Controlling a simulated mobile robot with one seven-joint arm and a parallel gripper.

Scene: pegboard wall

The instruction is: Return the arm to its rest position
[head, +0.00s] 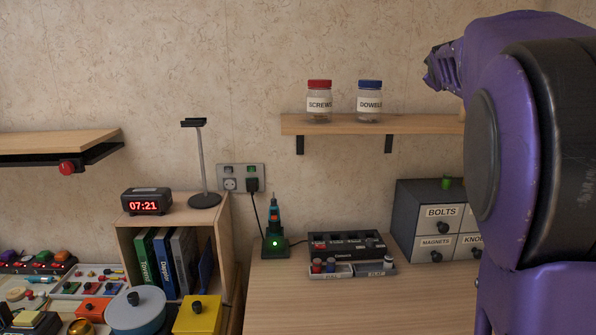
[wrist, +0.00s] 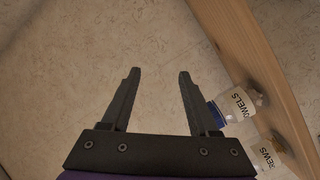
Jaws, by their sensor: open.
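My purple arm fills the right side of the head view, raised in front of the wall. In the wrist view my gripper (wrist: 156,75) has its two dark fingers apart, with only bare wall between them. The dowels jar (head: 369,101), with a blue lid, stands on the wall shelf (head: 430,124); it also shows in the wrist view (wrist: 238,102), right of the fingers and apart from them. The screws jar (head: 319,101), with a red lid, stands to its left on the same shelf.
A drawer cabinet (head: 405,215) stands at the right of the desk (head: 350,305), partly behind my arm. A green-lit tool (head: 275,235) and a black organizer (head: 345,245) stand left of it. A clock (head: 146,201) and a stand (head: 203,165) top the book cubby.

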